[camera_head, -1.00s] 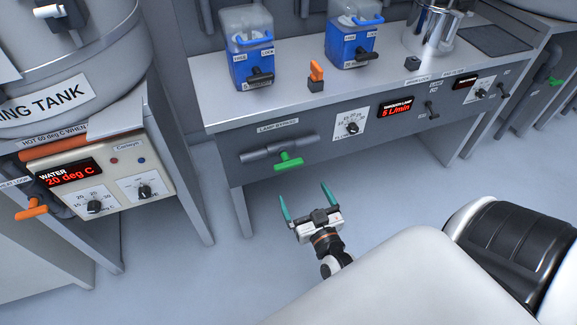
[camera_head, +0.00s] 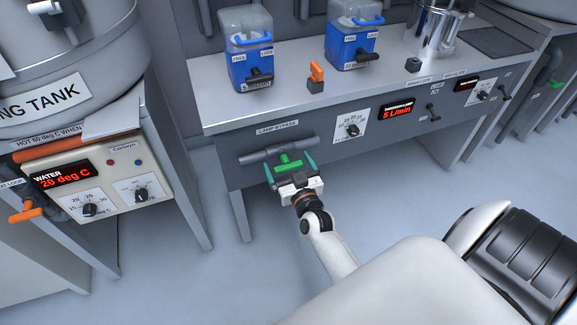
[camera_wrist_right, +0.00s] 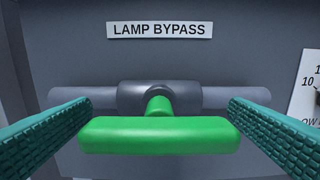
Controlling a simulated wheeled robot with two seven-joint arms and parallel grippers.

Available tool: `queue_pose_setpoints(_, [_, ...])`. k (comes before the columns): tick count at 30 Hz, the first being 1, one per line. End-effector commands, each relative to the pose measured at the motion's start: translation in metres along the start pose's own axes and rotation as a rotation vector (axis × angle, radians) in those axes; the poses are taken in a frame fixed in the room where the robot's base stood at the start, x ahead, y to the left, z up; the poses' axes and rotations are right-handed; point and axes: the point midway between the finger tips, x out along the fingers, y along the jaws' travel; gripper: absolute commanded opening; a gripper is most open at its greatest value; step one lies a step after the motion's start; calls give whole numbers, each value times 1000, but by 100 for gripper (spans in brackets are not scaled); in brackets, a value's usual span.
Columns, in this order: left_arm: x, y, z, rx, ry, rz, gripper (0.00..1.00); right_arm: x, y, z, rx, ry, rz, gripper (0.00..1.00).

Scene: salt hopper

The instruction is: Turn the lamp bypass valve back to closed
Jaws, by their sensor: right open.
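The lamp bypass valve has a green bar handle (camera_head: 288,164) on a grey horizontal pipe (camera_head: 258,155), below the LAMP BYPASS label on the bench front. In the right wrist view the green handle (camera_wrist_right: 160,135) lies crosswise, parallel to the pipe (camera_wrist_right: 85,97). My right gripper (camera_head: 290,172) is open, with one teal finger on each side of the handle. My left gripper is not in view.
A flow dial (camera_head: 352,130) and a red 5 L/min display (camera_head: 397,111) sit right of the valve. Two blue containers (camera_head: 252,68) and an orange switch (camera_head: 316,73) stand on the bench above. A water control panel (camera_head: 105,180) is at left.

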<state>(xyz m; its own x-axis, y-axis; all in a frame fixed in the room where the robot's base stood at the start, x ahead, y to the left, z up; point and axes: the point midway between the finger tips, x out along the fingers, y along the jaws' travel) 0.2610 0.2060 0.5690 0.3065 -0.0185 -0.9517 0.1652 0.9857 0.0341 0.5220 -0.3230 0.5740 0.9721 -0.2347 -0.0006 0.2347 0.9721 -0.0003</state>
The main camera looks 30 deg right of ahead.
Motion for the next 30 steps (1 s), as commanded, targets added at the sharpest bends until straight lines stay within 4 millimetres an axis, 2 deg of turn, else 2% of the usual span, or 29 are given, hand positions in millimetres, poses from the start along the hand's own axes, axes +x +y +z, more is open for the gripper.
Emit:
queue_pose_setpoints(3, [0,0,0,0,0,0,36,0,0,0,0,0,0,99])
queue_pose_setpoints(4, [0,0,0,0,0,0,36,0,0,0,0,0,0,96])
queue_pose_setpoints(12, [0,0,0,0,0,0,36,0,0,0,0,0,0,54])
queue_pose_setpoints(24, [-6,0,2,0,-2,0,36,0,0,1,82,0,1,55])
queue_pose_setpoints(30, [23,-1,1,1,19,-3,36,0,-1,2,225,0,2,55])
